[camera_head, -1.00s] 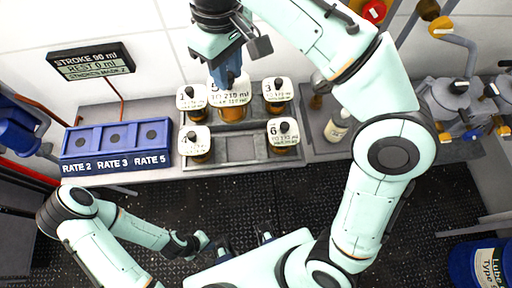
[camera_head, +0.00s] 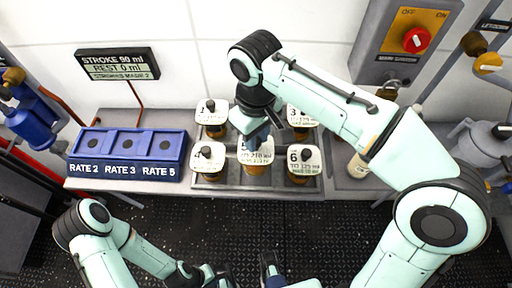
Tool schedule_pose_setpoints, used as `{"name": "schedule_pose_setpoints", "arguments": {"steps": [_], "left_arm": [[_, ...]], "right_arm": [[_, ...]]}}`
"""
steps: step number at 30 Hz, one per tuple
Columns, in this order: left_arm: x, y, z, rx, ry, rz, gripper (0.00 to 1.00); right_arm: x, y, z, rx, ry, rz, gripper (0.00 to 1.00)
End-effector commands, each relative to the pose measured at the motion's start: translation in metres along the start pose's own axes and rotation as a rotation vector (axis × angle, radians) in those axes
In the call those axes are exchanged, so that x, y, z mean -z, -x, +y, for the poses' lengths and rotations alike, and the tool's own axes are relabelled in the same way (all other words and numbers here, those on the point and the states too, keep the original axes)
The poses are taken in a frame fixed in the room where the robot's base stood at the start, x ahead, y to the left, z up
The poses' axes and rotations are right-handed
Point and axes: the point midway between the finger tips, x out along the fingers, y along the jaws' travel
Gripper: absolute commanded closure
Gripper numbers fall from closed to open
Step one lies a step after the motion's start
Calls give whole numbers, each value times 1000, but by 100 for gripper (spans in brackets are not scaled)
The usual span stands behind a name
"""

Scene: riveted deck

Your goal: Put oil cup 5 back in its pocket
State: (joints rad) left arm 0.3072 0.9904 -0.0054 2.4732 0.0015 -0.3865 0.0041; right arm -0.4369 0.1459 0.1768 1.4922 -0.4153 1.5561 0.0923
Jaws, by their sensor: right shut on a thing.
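Oil cup 5 (camera_head: 257,168) has amber oil and a white lid lettered 5. It is in the front row of the grey tray (camera_head: 231,182), between cup 4 (camera_head: 208,158) and cup 6 (camera_head: 304,159). My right gripper (camera_head: 257,140) is shut on its top from above and hides part of its lid. I cannot tell whether its base rests in the pocket or hangs just above it. My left gripper (camera_head: 218,276) is low at the bottom edge, far from the cups and empty as far as I see; its fingers are unclear.
Cup 1 (camera_head: 211,115) and cup 3 (camera_head: 300,118) stand in the back row; my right arm hides the space between. A blue rate block (camera_head: 127,154) is at left, below a stroke display (camera_head: 117,64). A cream bottle (camera_head: 360,165) stands right of the tray.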

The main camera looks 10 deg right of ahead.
Motion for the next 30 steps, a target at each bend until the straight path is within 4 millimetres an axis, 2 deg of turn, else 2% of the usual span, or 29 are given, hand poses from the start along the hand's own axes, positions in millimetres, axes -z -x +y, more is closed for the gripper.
{"name": "schedule_pose_setpoints", "arguments": {"steps": [9,22,23,25,30], "left_arm": [[3,-9,-2,-3,-1,10,100],[5,-10,-2,-3,-1,13,100],[5,-10,-2,-3,-2,14,100],[5,-9,-2,-3,-1,14,100],[5,-9,-2,-3,-1,14,100]], "right_arm": [[0,-40,0,0,0,0,100],[0,-46,0,0,0,2,100],[0,-47,0,0,0,0,71],[0,-46,0,0,0,0,48],[0,-46,0,0,0,0,48]]}}
